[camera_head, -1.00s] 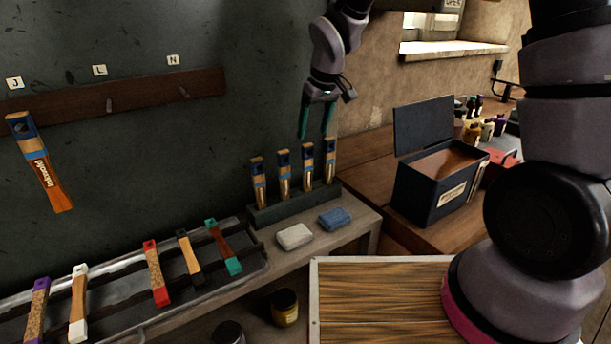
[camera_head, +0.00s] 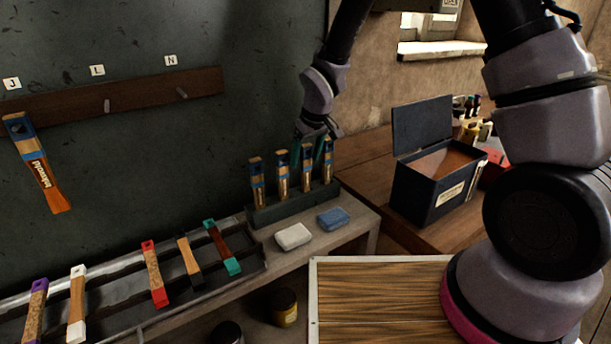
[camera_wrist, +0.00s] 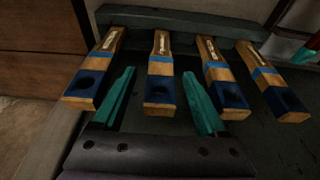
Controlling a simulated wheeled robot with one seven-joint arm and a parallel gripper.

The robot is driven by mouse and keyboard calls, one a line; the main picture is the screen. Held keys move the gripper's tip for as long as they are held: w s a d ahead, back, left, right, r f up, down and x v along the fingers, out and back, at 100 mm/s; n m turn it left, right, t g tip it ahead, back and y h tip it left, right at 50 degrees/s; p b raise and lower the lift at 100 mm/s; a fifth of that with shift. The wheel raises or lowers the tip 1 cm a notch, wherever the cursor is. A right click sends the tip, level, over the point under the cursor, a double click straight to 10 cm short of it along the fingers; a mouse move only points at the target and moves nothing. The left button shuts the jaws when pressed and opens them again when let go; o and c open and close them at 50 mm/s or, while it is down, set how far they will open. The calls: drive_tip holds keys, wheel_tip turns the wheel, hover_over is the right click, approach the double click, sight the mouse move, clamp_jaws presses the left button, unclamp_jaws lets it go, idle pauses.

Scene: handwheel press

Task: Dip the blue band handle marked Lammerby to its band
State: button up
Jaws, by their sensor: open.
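Several wooden handles with dark blue ends and lighter blue bands stand in a dark rack (camera_head: 262,215) on the bench; the end ones are the left handle (camera_head: 257,185) and the right handle (camera_head: 328,160). Their small labels are too small to read, so I cannot tell which is Lammerby. My gripper (camera_head: 319,160) is low over the rack's right part. In the wrist view my gripper (camera_wrist: 159,76) is open, its green fingers either side of the second handle from the left (camera_wrist: 160,92), apart from it. Another blue-band handle (camera_head: 38,165) hangs from the wall rail.
A tray (camera_head: 120,285) at left holds several handles with other-coloured ends. A white block (camera_head: 293,236) and a blue block (camera_head: 333,218) lie before the rack. An open dark box (camera_head: 440,190) stands at right. A jar (camera_head: 284,307) sits on the lower shelf. Lettered pegs line the wall rail (camera_head: 140,92).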

clamp_jaws()
drive_tip(key=shift+r, duration=3.8)
